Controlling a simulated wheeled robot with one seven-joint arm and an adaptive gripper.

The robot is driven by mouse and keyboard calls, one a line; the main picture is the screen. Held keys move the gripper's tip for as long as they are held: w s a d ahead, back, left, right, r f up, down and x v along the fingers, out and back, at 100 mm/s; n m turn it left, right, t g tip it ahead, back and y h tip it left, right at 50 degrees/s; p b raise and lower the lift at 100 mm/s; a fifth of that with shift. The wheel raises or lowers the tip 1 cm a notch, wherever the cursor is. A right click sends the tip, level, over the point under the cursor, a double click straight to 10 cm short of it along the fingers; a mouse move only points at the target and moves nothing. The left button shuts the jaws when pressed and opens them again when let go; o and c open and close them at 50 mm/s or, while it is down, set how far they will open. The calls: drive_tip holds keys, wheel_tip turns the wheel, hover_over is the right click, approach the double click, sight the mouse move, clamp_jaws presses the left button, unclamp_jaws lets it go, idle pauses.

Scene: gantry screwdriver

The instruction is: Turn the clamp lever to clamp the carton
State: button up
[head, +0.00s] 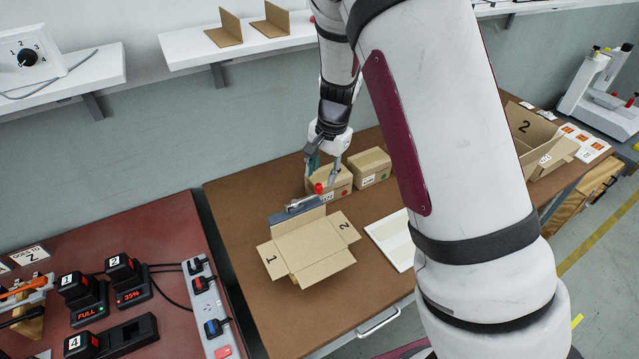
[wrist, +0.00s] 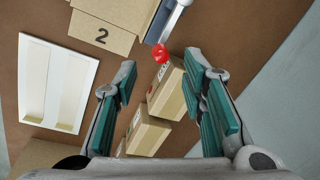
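The clamp lever is a metal bar (wrist: 176,20) with a red knob (wrist: 161,53) at its end. The red knob also shows in the head view (head: 318,188), just above the grey clamp (head: 297,209) at the back edge of the open carton (head: 312,252). The carton's flaps are spread, with 1 and 2 printed on them; flap 2 shows in the wrist view (wrist: 101,36). My gripper (head: 320,181) is over the knob, its fingers (wrist: 161,64) wide apart. The knob appears between or just beyond the fingertips; I cannot tell the depth. Nothing is held.
Two closed small cartons, left (head: 328,183) and right (head: 369,167), stand just behind the clamp, under my gripper. A white tray (head: 392,238) lies right of the open carton. A second open carton (head: 535,140) is at the far right. Brown table is clear at left.

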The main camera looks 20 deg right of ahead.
sight(320, 185)
drive_tip(key=shift+w+a+f, duration=0.15)
drive_tip(key=shift+f, duration=1.15)
drive_tip(key=shift+w+a+f, duration=0.1)
drive_tip(key=shift+w+f, duration=0.05)
drive_tip(key=shift+f, duration=1.15)
clamp_jaws()
